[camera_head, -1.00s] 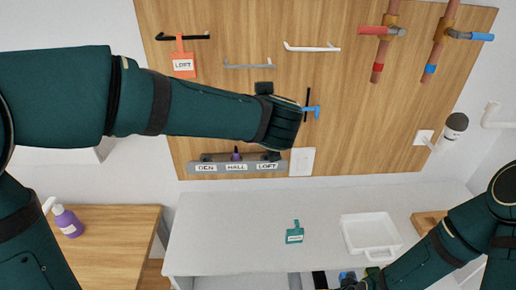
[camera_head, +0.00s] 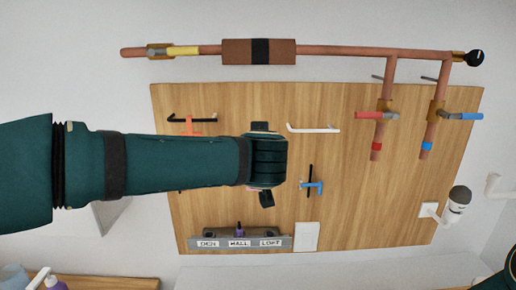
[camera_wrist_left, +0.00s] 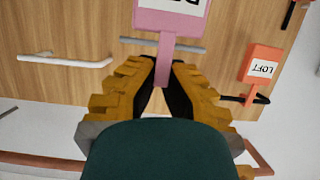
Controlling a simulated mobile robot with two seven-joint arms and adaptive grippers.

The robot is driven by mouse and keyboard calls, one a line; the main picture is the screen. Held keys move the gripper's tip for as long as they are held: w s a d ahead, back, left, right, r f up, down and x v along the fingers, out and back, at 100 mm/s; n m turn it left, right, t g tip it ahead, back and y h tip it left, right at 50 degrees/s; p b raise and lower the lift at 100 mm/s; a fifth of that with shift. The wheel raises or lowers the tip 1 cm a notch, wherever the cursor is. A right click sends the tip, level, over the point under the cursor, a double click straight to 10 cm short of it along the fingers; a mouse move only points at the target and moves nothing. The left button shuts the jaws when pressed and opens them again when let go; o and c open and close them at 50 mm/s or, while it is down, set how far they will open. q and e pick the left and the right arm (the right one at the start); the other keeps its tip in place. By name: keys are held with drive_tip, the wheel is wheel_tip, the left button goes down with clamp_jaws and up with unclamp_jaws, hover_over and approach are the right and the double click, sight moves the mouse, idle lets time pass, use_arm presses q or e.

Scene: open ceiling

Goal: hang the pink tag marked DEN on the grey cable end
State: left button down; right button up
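The pink tag (camera_wrist_left: 168,22), with a partly cut-off label, shows in the left wrist view, which is upside down. My left gripper (camera_wrist_left: 165,78) has its fingers closed around the tag's narrow strap. The grey cable end (camera_wrist_left: 190,48) lies across behind the strap; I cannot tell whether they touch. In the head view my left forearm and wrist hide the grey cable end, the fingers and nearly all of the tag. My right gripper is out of view.
An orange LOFT tag (camera_wrist_left: 262,64) hangs on the black cable end (camera_head: 190,117). A white cable end (camera_head: 313,128) is to the right. A strip labelled DEN, HALL, LOFT (camera_head: 282,243) is below. Copper pipes (camera_head: 330,50) run above.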

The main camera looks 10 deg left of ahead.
use_arm(q)
drive_tip(key=shift+w+a, duration=0.35)
drive_tip(key=shift+w, duration=0.9)
drive_tip(key=shift+w+a, duration=0.4)
drive_tip(key=shift+w, duration=0.9)
drive_tip(key=shift+w+a, duration=0.35)
drive_tip(key=shift+w, duration=0.9)
drive_tip(key=shift+f, duration=0.55)
